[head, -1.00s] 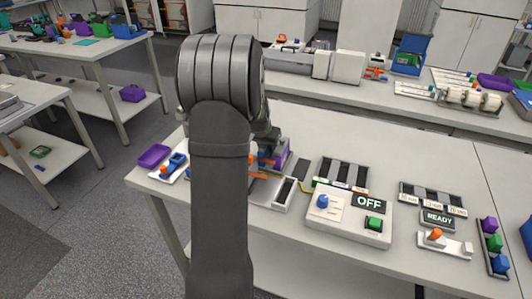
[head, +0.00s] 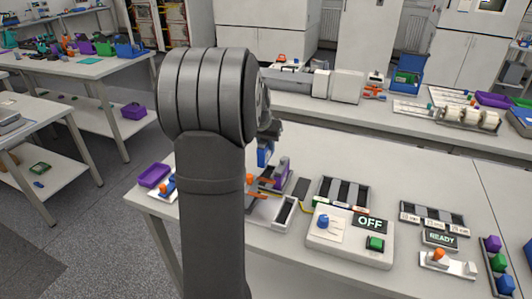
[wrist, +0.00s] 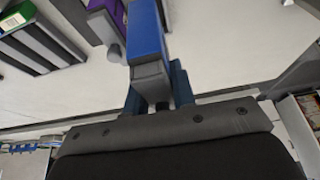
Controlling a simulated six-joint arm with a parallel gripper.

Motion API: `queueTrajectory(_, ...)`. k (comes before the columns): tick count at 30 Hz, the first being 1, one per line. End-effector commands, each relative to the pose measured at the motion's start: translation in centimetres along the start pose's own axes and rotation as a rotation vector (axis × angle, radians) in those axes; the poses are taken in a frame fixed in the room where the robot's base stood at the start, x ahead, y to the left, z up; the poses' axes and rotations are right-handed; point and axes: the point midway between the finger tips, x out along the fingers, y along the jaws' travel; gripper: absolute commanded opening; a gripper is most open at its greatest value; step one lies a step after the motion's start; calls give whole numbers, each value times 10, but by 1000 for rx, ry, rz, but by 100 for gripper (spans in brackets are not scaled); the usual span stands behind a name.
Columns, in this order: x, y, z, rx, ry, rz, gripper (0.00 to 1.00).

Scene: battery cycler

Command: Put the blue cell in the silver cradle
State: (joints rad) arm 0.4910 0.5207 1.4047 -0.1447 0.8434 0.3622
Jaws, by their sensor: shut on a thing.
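My gripper (wrist: 158,88) is shut on the blue cell (wrist: 146,35), which sticks out beyond the fingers in the wrist view. In the head view the blue cell (head: 264,154) hangs under my wrist, above the table and just left of the purple holder (head: 283,172). A pale, silver-looking cradle with a dark slot (head: 283,212) lies on the table in front of that holder, with orange parts at its left. My arm hides part of it, and I cannot tell for sure that it is the silver cradle.
The control box reading OFF (head: 350,236) stands right of the pale cradle. A rack with dark slots (head: 343,194) is behind it. A purple tray (head: 154,175) sits at the table's left end. The table behind the racks is clear.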

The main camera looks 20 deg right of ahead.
Motion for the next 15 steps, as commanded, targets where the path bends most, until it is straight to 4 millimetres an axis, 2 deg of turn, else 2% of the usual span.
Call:
queueTrajectory(4, -19, 10, 13, -30, 1, -13, 0)
queueTrajectory(8, -34, 21, 36, -76, -1, -32, 0)
queueTrajectory(15, -48, 72, 80, -45, 1, -19, 0)
